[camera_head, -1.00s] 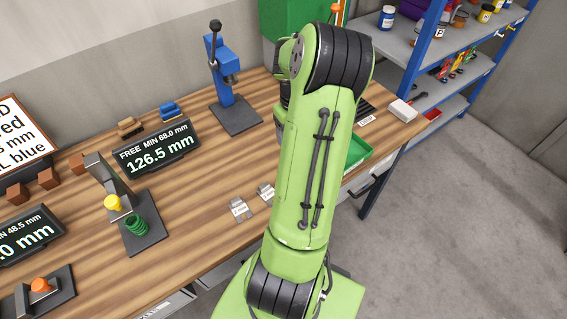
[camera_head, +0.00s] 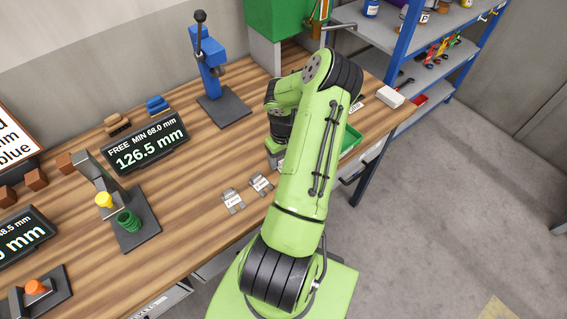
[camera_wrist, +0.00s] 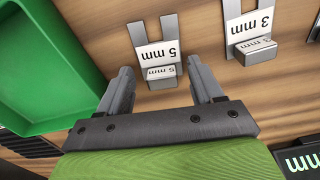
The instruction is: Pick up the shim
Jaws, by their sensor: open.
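In the wrist view, my gripper (camera_wrist: 162,88) is open, with one finger on each side of a grey metal shim labelled 5 mm (camera_wrist: 157,54). The shim lies on the wooden table, its raised block end between the fingers, and I see no contact. A second shim labelled 3 mm (camera_wrist: 250,30) lies to its right. In the head view, two shims lie left of my arm, one marked 2 mm (camera_head: 233,201) and one (camera_head: 261,185) whose label is too small to read. The arm hides my gripper and the 5 mm shim there.
A green tray (camera_wrist: 40,70) stands close left of my gripper in the wrist view. In the head view, a blue press (camera_head: 211,75), a spring tester (camera_head: 128,215) and a display (camera_head: 146,145) stand on the table (camera_head: 185,225). A shelf (camera_head: 440,75) is at the right.

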